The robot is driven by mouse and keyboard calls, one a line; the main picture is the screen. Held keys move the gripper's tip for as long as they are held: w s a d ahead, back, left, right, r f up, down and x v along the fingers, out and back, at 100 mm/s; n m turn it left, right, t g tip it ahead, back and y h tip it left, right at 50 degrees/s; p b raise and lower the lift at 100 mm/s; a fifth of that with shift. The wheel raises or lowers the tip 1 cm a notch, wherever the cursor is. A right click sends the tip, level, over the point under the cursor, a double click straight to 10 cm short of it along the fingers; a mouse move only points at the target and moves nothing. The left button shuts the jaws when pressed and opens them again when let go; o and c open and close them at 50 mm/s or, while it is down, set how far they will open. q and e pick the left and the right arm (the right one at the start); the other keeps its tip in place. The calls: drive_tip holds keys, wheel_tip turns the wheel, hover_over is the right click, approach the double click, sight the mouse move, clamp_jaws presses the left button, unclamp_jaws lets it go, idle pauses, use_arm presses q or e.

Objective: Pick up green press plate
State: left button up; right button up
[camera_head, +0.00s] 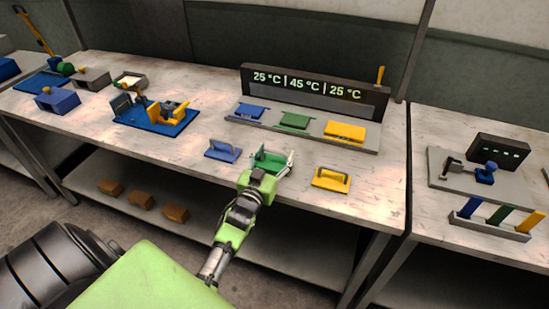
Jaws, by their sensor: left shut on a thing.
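The green press plate (266,157) is near the front edge of the middle table, between a blue press plate (222,152) and a yellow press plate (331,180), each with an upright handle. My left gripper (272,165) reaches it from the front and is shut on it, with the fingers at either side. The fingers partly cover the plate, and I cannot tell whether it is clear of the table. My right gripper is not in view.
Behind stands a station with a temperature display (310,87) and blue (250,111), green (294,121) and yellow (345,131) pieces on its ledge. A blue fixture (150,123) stands to the left. Brown blocks (142,200) lie on the lower shelf. The tabletop right of the yellow plate is clear.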

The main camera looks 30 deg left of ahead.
use_arm(q)
drive_tip(key=s+d+r+b, duration=0.1)
drive_tip(key=s+r+b, duration=0.1)
drive_tip(key=s+r, duration=1.1)
drive_tip(key=s+d+f+m+h, duration=0.1)
drive_tip(key=s+d+h, duration=0.1)
drive_tip(key=d, duration=0.7)
drive_tip(key=s+d+m+h, duration=0.1)
drive_tip(key=d+m+h, duration=0.1)
drive_tip(key=d, duration=0.7)
drive_tip(key=s+f, duration=0.3)
drive_tip(key=s, duration=0.5)
drive_tip(key=shift+t, duration=0.3)
drive_tip(key=shift+f, duration=0.1)
drive_tip(key=w+a+r+n+y, duration=0.1)
drive_tip(key=w+a+y, duration=0.1)
drive_tip(key=w+a, duration=0.3)
drive_tip(key=w+a+r+n+y, duration=0.2)
drive_tip(key=w+a, duration=0.3)
drive_tip(key=a, duration=0.7)
drive_tip(key=shift+a+r, duration=0.2)
drive_tip(key=shift+a, duration=0.2)
